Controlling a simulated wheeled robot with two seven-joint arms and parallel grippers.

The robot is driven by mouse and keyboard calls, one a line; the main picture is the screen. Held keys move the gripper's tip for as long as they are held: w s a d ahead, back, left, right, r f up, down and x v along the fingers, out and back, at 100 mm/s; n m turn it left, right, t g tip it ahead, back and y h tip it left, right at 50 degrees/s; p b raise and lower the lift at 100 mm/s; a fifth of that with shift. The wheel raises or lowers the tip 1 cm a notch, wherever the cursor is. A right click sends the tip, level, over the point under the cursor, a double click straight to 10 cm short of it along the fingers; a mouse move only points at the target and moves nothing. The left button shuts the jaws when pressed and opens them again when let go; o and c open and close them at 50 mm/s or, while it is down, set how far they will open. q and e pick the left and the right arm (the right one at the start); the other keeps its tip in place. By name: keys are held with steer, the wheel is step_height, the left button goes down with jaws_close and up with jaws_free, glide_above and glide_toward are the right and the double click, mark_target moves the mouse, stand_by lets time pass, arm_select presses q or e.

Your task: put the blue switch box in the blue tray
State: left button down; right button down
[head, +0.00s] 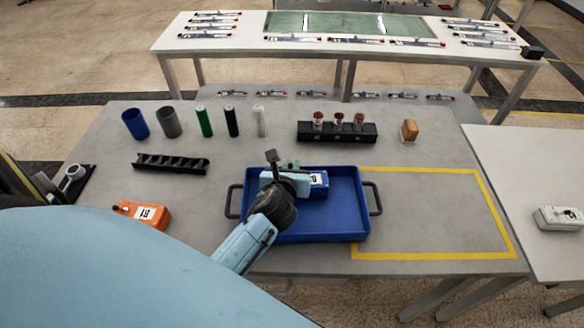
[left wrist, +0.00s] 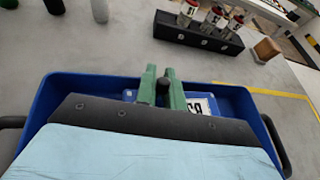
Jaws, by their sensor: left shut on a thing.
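The blue tray (head: 345,222) with dark side handles lies on the grey table. The blue switch box (head: 319,181) with a white label is inside the tray's outline, towards the back. My left gripper (head: 289,166) is over the tray and shut on the switch box. In the left wrist view the green fingers of my left gripper (left wrist: 164,92) stand at the box, and its label (left wrist: 203,106) shows beside them. The tray wall (left wrist: 240,98) is behind it. My wrist hides much of the box, and I cannot tell whether it touches the tray floor. My right gripper is not in view.
An orange box (head: 142,214) and a black rack (head: 171,163) lie left of the tray. Several cylinders (head: 204,121) stand at the back. A black block with red-capped items (head: 337,132) and a wooden block (head: 409,131) are behind the tray. The yellow-taped area (head: 430,215) at right is clear.

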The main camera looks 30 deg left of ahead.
arm_select(q)
steer(key=shift+r, duration=0.1)
steer(key=c, duration=1.5)
jaws_free()
steer(key=p+v, duration=0.1)
steer(key=v, duration=1.1)
steer(key=shift+p, duration=0.4)
